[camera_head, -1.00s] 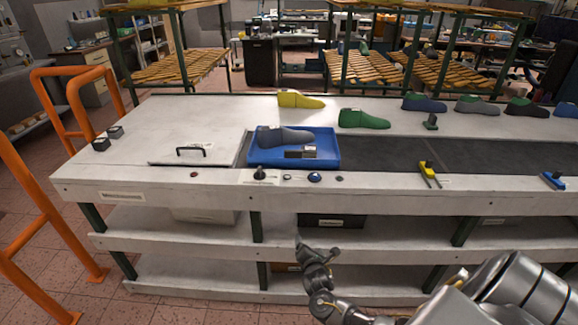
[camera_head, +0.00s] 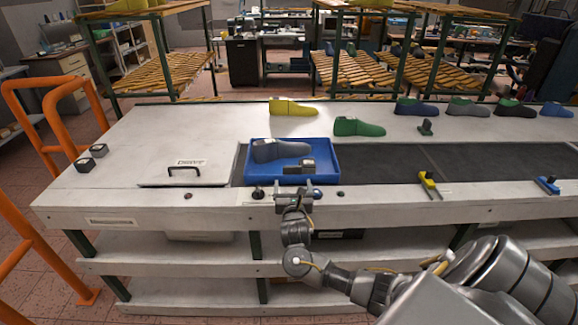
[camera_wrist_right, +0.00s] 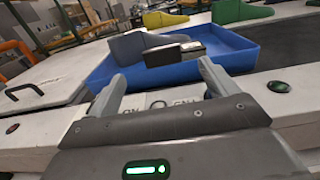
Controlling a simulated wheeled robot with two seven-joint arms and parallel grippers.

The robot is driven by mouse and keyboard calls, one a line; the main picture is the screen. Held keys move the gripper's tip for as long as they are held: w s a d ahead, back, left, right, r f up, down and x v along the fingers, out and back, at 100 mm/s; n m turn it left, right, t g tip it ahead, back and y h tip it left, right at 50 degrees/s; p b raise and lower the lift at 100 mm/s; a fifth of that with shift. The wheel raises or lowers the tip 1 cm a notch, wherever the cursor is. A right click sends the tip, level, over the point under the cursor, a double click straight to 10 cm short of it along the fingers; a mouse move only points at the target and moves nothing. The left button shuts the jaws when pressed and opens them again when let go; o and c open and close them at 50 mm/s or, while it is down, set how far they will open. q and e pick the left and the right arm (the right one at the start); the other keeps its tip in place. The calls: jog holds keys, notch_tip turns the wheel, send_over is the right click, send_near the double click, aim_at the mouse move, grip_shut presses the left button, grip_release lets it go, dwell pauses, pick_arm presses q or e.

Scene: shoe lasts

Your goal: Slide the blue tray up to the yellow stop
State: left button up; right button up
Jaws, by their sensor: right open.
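The blue tray (camera_head: 327,177) sits at the left end of the dark belt, with a grey-blue shoe last (camera_head: 280,150) and a small dark block (camera_head: 300,167) in it. The tray also shows in the right wrist view (camera_wrist_right: 245,55). The yellow stop (camera_head: 429,183) stands at the belt's front edge, to the right of the tray and well apart from it. My right gripper (camera_head: 294,190) is open at the tray's front side, fingers pointing to the tray. In the right wrist view, nothing is between its fingers (camera_wrist_right: 165,85). My left gripper is not in view.
The dark belt (camera_head: 390,163) is clear between tray and stop. A black knob (camera_head: 258,193) and buttons line the front edge. A yellow last (camera_head: 293,107) and a green last (camera_head: 359,127) stand behind the belt.

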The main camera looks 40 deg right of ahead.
aim_at(293, 169)
jog(key=x, duration=0.4)
jog(key=shift+d+r, duration=0.1)
jog(key=x, duration=0.5)
jog(key=shift+w+d, duration=0.25)
jog(key=shift+w, duration=0.05)
jog(key=shift+w+d, duration=0.15)
jog(key=shift+w, duration=0.1)
jog(key=shift+c, duration=0.7)
jog(key=c, duration=1.2)
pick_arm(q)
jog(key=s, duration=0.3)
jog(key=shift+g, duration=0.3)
pick_arm(e)
jog(key=shift+s+d, duration=0.1)
jog(key=shift+c, duration=0.2)
